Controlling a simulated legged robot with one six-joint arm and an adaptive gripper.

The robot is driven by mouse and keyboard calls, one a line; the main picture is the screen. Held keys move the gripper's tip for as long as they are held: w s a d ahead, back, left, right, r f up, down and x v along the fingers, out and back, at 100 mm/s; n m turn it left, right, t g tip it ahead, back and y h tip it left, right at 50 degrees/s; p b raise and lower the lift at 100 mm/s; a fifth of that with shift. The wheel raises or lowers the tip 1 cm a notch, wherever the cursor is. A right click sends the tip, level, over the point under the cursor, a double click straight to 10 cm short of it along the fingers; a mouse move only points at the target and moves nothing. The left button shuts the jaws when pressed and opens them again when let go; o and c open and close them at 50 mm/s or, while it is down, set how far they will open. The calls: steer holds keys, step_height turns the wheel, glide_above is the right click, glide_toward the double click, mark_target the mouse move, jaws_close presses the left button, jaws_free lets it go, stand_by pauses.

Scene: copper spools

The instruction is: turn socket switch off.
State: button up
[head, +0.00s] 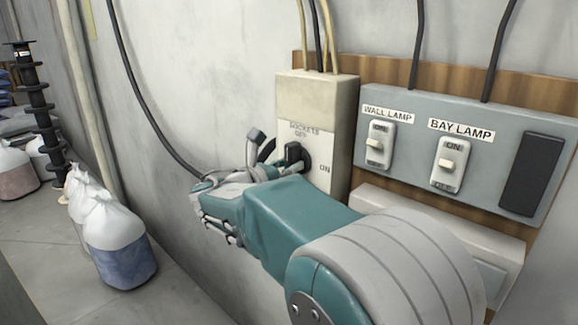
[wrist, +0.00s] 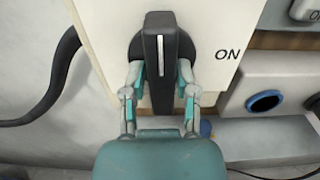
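The socket switch is a black rotary handle (wrist: 160,62) with a white mark, on a pale switch box (head: 338,132). In the wrist view the handle stands upright with its mark at the upper end, and ON is printed to its right. In the head view SOCKETS OFF is printed above the switch, and part of the black handle (head: 293,154) shows beside my gripper (head: 268,163). In the wrist view my gripper (wrist: 160,82) has one finger on each side of the handle, and both pads appear to touch it.
A grey panel (head: 470,122) with WALL LAMP (head: 380,145) and BAY LAMP (head: 449,163) switches is mounted to the right. Below is a pale socket box (wrist: 265,102). A black cable (head: 150,112) hangs on the wall at left. Filled bags (head: 120,250) stand on the floor.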

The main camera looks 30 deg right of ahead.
steer(key=shift+o, duration=0.5)
steer(key=v, duration=1.2)
steer(key=s+d+f+m+g+y, duration=0.2)
steer(key=s+f+m+y, duration=0.25)
steer(key=s, duration=0.25)
steer(key=s+d+f+m+g+y, duration=0.1)
steer(key=s+d+f+m+y, duration=0.25)
steer(key=s+f+m, duration=0.2)
steer(key=s+a+f+m+t+y, duration=0.2)
steer(key=s+a+f+m+y, duration=0.2)
steer(key=s+a+m+y, duration=0.4)
steer(key=s+m+y, duration=0.1)
steer(key=m, duration=0.3)
steer(key=shift+a+f, duration=0.15)
steer(key=shift+a, duration=0.2)
